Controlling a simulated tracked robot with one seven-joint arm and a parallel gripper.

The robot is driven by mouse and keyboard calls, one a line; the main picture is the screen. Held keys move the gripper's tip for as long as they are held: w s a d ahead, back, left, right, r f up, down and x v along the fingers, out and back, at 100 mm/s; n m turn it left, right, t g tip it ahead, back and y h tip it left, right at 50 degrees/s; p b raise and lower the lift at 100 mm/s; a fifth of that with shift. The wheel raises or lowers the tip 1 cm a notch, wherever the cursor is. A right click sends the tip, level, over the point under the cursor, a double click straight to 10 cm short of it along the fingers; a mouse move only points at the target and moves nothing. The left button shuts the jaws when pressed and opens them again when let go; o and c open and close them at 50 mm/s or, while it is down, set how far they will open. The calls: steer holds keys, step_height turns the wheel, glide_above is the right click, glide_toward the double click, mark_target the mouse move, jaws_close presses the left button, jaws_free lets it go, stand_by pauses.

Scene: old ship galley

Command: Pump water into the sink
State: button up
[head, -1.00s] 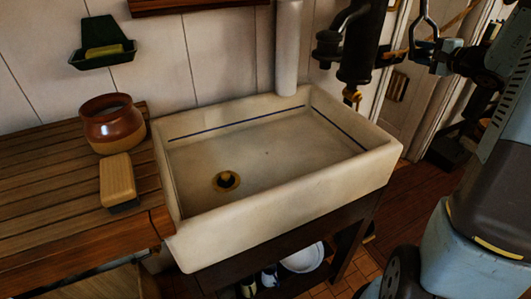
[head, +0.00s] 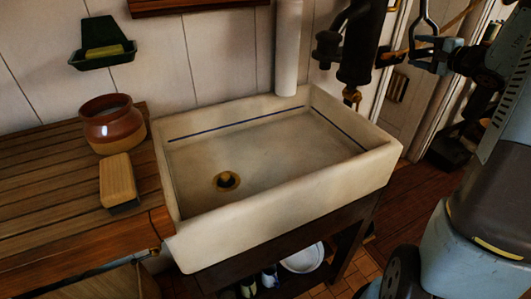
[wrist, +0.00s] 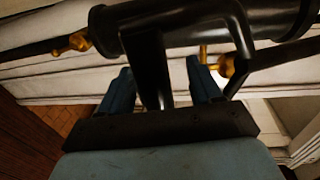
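The black hand pump (head: 358,55) stands at the back right corner of the sink, with its spout (head: 326,46) at its left side. Its dark looped handle (head: 424,14) reaches out to the right. My gripper (head: 424,52) is at the lower end of this handle. In the wrist view the blue fingers of my gripper (wrist: 160,88) are spread, with a black bar of the handle (wrist: 152,70) between them and a gap beside it. The pale sink (head: 285,205) has a brass drain (head: 226,181). I see no water in it.
A wooden counter (head: 50,190) on the left holds a brown pot (head: 113,130) and a brush or sponge block (head: 117,182). A green soap dish (head: 102,50) hangs on the wall. A white pipe (head: 288,50) stands behind the sink. Open floor lies right of it.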

steer(key=v, duration=1)
stand_by(0.7)
stand_by(0.3)
steer(key=s+a+n+g, duration=0.35)
steer(key=s+a, duration=0.25)
steer(key=a, duration=0.3)
steer(key=s+a+n+g, duration=0.3)
steer(key=s+a+g, duration=0.25)
steer(key=a, duration=0.35)
steer(key=s+a+f+n+h, duration=0.1)
steer(key=s+n+h, duration=0.4)
steer(key=s, duration=1.1)
steer(key=h, duration=0.3)
steer(key=shift+s+a+f, duration=0.2)
steer(key=shift+a+f, duration=0.1)
steer(key=shift+a, duration=0.1)
